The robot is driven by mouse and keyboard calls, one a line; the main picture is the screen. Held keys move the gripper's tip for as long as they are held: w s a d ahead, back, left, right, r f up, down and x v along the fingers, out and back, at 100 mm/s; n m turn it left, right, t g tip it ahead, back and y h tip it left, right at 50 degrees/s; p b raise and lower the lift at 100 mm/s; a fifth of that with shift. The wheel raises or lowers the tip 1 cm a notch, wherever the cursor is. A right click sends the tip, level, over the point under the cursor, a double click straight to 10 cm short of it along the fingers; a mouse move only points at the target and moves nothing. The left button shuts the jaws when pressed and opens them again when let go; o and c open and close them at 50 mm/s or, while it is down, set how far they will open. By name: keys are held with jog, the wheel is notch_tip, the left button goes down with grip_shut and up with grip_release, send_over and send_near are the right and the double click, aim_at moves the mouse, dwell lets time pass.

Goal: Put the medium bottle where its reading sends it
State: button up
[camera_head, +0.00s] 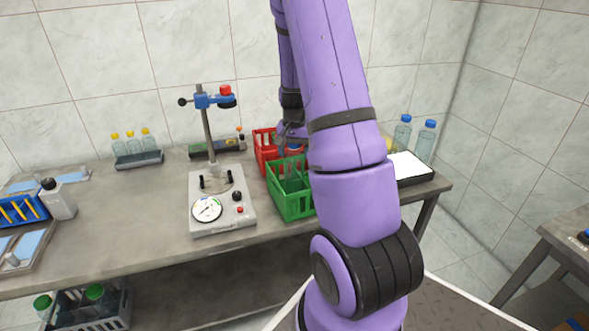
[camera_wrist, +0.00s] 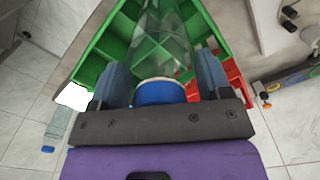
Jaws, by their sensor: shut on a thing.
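The medium bottle is clear with a blue cap (camera_wrist: 160,92). In the wrist view my gripper (camera_wrist: 161,82) is shut on it at the cap end, one blue-grey finger on each side. Its clear body (camera_wrist: 163,45) points away from my gripper, over or into the green crate (camera_wrist: 105,42). I cannot tell whether it touches the crate's floor. In the head view the green crate (camera_head: 291,205) stands right of the tester (camera_head: 222,199), whose dial (camera_head: 207,208) is too small to read surely. The red crate (camera_head: 264,152) is behind it. My arm hides part of both crates.
Yellow-capped bottles (camera_head: 131,144) stand in a rack at the back left. A crate of green-capped bottles (camera_head: 93,307) is below the bench.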

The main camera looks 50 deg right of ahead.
aim_at(294, 168)
jog(key=shift+f, duration=3.35)
jog(key=o, duration=1.7)
jog(key=shift+c, duration=0.2)
